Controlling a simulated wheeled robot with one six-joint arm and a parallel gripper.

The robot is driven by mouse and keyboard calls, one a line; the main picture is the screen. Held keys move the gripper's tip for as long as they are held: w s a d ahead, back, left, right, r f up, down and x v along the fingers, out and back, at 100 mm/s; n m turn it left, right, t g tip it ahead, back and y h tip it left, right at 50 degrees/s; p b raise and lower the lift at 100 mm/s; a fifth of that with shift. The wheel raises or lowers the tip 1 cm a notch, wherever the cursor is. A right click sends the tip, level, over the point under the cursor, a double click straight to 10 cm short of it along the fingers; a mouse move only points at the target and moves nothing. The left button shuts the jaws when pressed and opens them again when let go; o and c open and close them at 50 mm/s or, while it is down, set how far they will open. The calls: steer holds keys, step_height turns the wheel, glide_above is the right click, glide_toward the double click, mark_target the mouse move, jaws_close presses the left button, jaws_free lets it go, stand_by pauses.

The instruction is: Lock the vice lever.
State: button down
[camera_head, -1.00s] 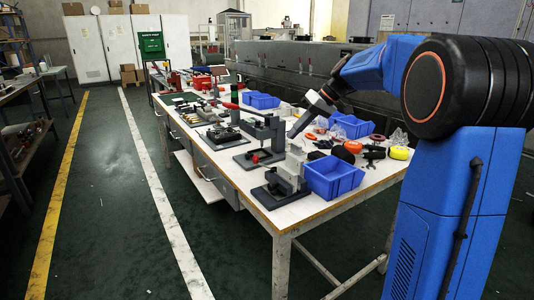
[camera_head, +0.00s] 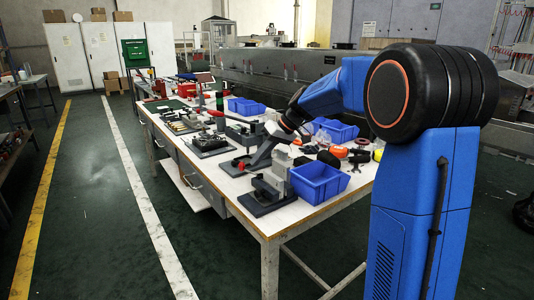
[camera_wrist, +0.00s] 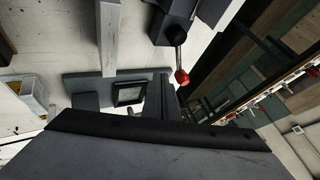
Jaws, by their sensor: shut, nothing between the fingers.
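A short metal lever with a red knob (camera_wrist: 182,76) hangs from a dark round hub (camera_wrist: 175,32) at the top of the wrist view. In the head view a small red knob (camera_head: 241,166) shows low by a grey bench device. My gripper (camera_head: 253,163) is shut and empty, reaching down and left over the table among the bench devices, close to this knob. I cannot tell whether it touches. In the wrist view the shut fingers (camera_wrist: 162,98) appear as a dark upright form left of and below the knob, apart from it in the picture.
The white worktable (camera_head: 312,205) holds several bench devices, with a grey block fixture (camera_head: 277,182) in front. A blue bin (camera_head: 318,182) stands at the right front, with loose tools behind it. A red-handled lever (camera_head: 215,113) rises farther back. The floor left of the table is clear.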

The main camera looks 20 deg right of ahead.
steer(key=shift+s+a, duration=0.25)
steer(key=shift+a, duration=0.7)
steer(key=shift+a+n+g, duration=0.2)
steer(key=shift+n+g, duration=0.1)
steer(key=shift+n, duration=0.2)
steer(key=n+g, duration=0.1)
steer(key=a+n+g, duration=0.1)
steer(key=n, duration=0.1)
steer(key=shift+s+a+y, duration=0.2)
steer(key=shift+s+y, duration=0.1)
steer(key=n+g, duration=0.1)
steer(key=s+a+n+g, duration=0.1)
steer(key=n, duration=0.1)
steer(key=n+g, duration=0.1)
steer(key=shift+s+a+n, duration=0.25)
steer(key=shift+a+n, duration=0.05)
steer(key=shift+s+a, duration=0.35)
steer(key=shift+s, duration=0.7)
steer(key=shift+r, duration=0.1)
